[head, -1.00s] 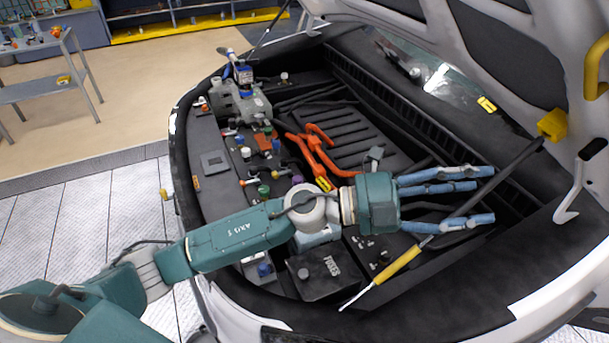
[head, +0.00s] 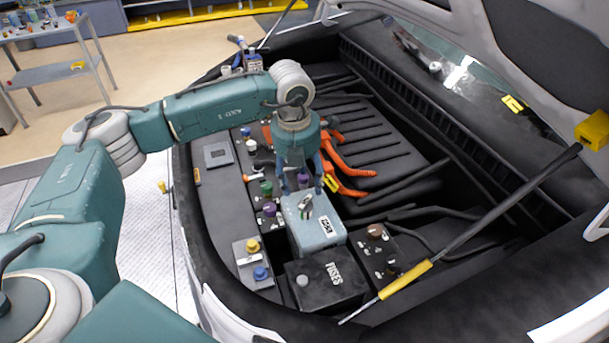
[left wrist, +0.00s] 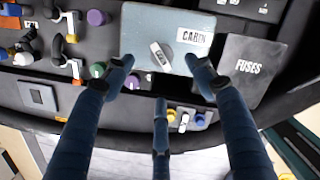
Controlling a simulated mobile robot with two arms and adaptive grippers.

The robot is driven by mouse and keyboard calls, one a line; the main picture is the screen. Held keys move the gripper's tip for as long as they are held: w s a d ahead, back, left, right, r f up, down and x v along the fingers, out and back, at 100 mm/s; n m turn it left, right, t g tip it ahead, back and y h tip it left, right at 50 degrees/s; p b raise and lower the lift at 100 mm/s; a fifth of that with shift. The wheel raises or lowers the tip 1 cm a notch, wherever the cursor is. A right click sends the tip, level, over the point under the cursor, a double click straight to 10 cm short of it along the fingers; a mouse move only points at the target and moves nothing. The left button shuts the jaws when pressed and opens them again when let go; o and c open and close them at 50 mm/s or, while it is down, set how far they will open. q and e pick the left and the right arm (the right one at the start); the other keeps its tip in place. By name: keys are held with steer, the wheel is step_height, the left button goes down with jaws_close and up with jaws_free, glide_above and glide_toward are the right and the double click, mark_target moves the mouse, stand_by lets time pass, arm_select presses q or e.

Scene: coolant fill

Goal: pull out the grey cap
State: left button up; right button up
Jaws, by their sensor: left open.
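A grey-blue box (head: 316,237) marked CABIN sits in the car's front bay. On its top is a small grey cap or handle (head: 306,203) with a pale bar; it also shows in the left wrist view (left wrist: 160,56). My left gripper (head: 302,180) points down over this box, fingers spread. In the left wrist view the left gripper (left wrist: 160,76) has two fingers on either side of the cap and a third below it, none visibly touching it. My right gripper is not in view.
Several coloured caps, including yellow (head: 252,245), blue (head: 261,272) and purple (head: 269,210), stand left of the box. Orange cables (head: 350,171) lie behind it. A yellow-handled rod (head: 405,281) slants across the right. The raised hood (head: 540,50) hangs over the right side.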

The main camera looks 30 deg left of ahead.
mark_target(306, 200)
arm_select(q)
steer(key=f+p, duration=0.1)
steer(key=f, duration=0.4)
steer(key=w+f+p, duration=0.1)
steer(key=f, duration=0.2)
steer(key=shift+w+d+f+p, duration=0.1)
steer(key=shift+f+p, duration=0.05)
steer(key=shift+p, duration=0.15)
steer(key=shift+w+f, duration=0.1)
steer(key=shift+f, duration=0.5)
steer(key=c, duration=1.2)
steer(key=o, duration=0.6)
steer(key=shift+c, duration=0.2)
steer(key=shift+r, duration=0.1)
steer(key=c, duration=0.4)
steer(key=shift+o, duration=0.2)
steer(key=n, duration=0.3)
